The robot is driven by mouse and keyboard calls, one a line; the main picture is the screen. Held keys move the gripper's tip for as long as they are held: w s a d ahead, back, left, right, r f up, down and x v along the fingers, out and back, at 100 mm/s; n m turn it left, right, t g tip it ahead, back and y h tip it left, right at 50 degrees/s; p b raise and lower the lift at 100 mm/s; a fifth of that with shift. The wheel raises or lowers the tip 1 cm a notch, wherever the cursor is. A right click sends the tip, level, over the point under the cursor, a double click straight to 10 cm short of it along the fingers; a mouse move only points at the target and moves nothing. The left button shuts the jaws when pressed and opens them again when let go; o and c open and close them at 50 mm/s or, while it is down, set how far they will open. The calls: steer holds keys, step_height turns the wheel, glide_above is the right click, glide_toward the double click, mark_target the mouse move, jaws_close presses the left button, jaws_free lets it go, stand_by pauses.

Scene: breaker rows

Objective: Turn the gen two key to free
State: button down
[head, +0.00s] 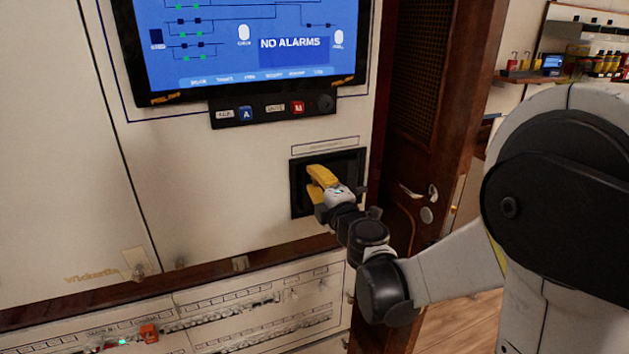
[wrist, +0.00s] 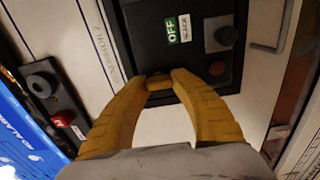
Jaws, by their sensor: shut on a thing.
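A black recessed panel (head: 298,195) is set in the pale cabinet, below the screen in the head view. It also shows in the wrist view (wrist: 150,45), rotated. My gripper (head: 318,178) has its yellow fingers at this panel. In the wrist view the fingertips (wrist: 158,80) are shut on a small brownish piece at the panel's lower edge, which seems to be the gen two key (wrist: 158,84). The fingers hide most of it, so its turned position cannot be told.
A dark round knob (wrist: 221,39) and a red button (wrist: 217,68) are on the same panel, near the right finger. A metal handle (wrist: 268,42) is beside the panel. The NO ALARMS screen (head: 250,45) is above. A wooden door frame (head: 415,110) stands close right.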

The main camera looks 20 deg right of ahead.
stand_by(0.5)
steer(key=c, duration=1.1)
jaws_free()
steer(key=shift+o, duration=0.2)
steer(key=s+d, duration=0.1)
steer(key=s, duration=1.1)
steer(key=shift+d, duration=0.25)
steer(key=shift+w, duration=0.1)
